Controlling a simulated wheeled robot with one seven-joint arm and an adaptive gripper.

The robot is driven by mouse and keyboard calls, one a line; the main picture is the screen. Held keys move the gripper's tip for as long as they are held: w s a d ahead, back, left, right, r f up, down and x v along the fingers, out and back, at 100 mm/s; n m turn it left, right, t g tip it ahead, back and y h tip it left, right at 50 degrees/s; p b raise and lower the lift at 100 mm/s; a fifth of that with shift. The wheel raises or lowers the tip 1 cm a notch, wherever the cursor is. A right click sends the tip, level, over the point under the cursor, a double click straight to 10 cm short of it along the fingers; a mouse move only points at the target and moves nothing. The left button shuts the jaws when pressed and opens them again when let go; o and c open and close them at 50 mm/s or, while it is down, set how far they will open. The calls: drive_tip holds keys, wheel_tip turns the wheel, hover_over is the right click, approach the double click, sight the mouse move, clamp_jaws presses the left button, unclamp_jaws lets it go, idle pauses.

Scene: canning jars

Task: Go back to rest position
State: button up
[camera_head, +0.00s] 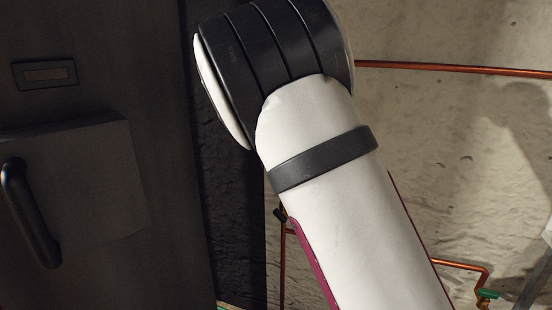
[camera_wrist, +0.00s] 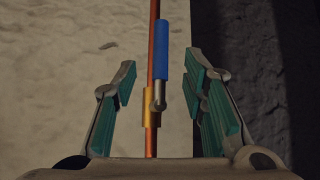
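In the wrist view my gripper (camera_wrist: 159,82) is open, its two teal-padded fingers spread wide apart. Nothing is held between them. A valve with a long blue handle (camera_wrist: 161,48) and a brass body (camera_wrist: 149,106) shows in the gap between the fingers. It sits on a vertical copper pipe (camera_wrist: 152,20) in front of a rough pale wall. The handle lies along the pipe. I cannot tell how far the valve is from the fingertips. In the head view my white and black arm fills the middle, and my gripper does not show.
In the head view a dark door (camera_head: 95,95) with a black handle (camera_head: 28,212) stands at the left. A copper pipe (camera_head: 455,68) runs along the concrete wall (camera_head: 450,140) at the right. A green-handled fitting (camera_head: 488,295) is at the lower right.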

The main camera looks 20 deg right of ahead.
drive_tip(key=shift+s+a+r, duration=0.1)
drive_tip(key=shift+s+r, duration=0.15)
drive_tip(key=s+a+r+n+g+y+p, duration=0.1)
drive_tip(key=s+r+n+g+y+p, duration=0.1)
drive_tip(key=s, duration=2.4)
drive_tip(key=s+a+r+n+g+y+p, duration=0.1)
drive_tip(key=s+r+n+g+y+p, duration=0.1)
drive_tip(key=s, duration=2.3)
drive_tip(key=shift+s+a+n, duration=0.2)
drive_tip(key=shift+s+n, duration=0.2)
